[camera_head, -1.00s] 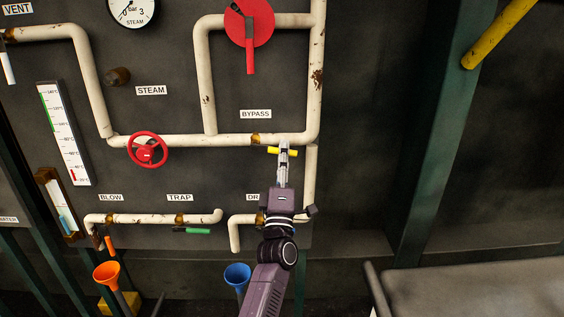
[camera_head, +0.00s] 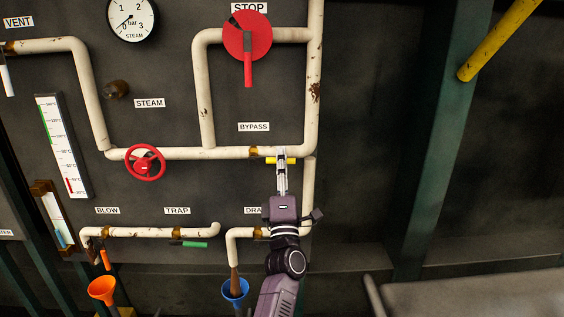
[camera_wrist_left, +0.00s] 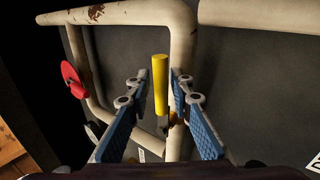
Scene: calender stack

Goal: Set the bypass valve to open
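The bypass valve has a yellow lever (camera_head: 271,160) under the BYPASS label (camera_head: 254,127), lying level along the cream pipe in the head view. My left gripper (camera_head: 281,153) comes up from below and its fingers cover the middle of the lever. In the left wrist view, the yellow lever (camera_wrist_left: 160,85) stands between the two fingers of my left gripper (camera_wrist_left: 160,95). The fingers are apart, with gaps to the lever, so the gripper is open. The valve body is partly hidden. My right gripper is not in view.
A red handwheel (camera_head: 145,163) sits on the same pipe to the left. A red STOP disc and lever (camera_head: 248,38) are above. A green lever (camera_head: 190,244) and blue funnel (camera_head: 235,289) are lower left. A yellow bar (camera_head: 499,40) slants at upper right.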

